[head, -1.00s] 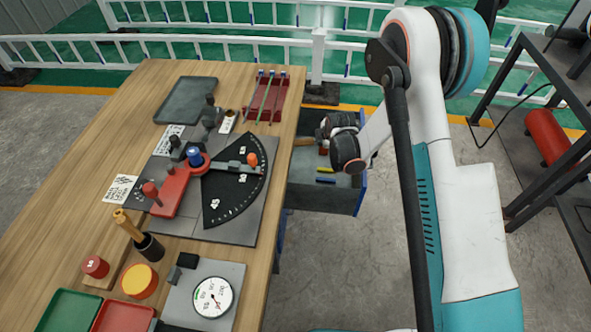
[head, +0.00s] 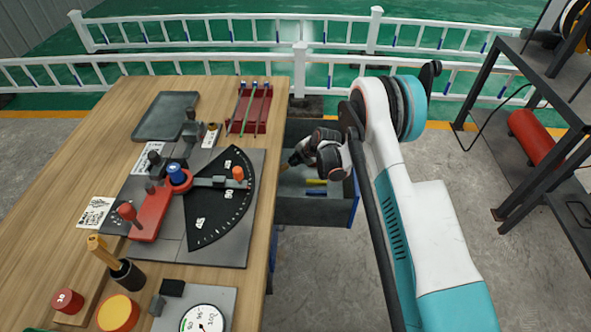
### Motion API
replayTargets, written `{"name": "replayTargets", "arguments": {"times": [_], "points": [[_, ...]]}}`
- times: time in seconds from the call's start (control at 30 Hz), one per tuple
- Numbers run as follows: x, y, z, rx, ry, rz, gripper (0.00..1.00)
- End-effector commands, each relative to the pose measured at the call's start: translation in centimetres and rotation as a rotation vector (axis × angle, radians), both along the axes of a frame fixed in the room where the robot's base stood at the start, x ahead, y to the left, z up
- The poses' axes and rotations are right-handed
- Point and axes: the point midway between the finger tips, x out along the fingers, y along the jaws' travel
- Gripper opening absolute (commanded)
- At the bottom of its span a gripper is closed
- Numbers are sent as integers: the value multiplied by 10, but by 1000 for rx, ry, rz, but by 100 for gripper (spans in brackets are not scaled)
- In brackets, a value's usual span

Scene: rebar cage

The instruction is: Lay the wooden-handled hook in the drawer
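The open drawer (head: 312,212) sticks out from the right side of the workbench, dark grey inside with a blue edge. My gripper (head: 289,163) is low over the back left of the drawer, beside the bench edge. A small wood-coloured piece, the handle of the hook (head: 284,168), shows at its fingertips and has moved with them, so the gripper appears shut on it. The hook's metal end is hidden or too small to see. I cannot tell whether the hook touches the drawer floor.
A yellow item (head: 316,182) and a blue item (head: 316,192) lie in the drawer near its front. The workbench (head: 60,190) carries a protractor plate (head: 228,200), a red rack (head: 249,108) and a wooden-handled tool in a black cup (head: 128,273). A dark shelf frame stands right.

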Motion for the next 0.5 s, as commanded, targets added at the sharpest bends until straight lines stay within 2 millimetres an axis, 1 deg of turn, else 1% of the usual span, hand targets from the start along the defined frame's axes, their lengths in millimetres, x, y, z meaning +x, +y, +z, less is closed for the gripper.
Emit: {"name": "replayTargets", "arguments": {"times": [0.2,0.27,0.5], "points": [[0,0,-28,0,0,-1,0],[0,0,-35,0,0,-1,0],[0,0,-35,0,0,-1,0]]}}
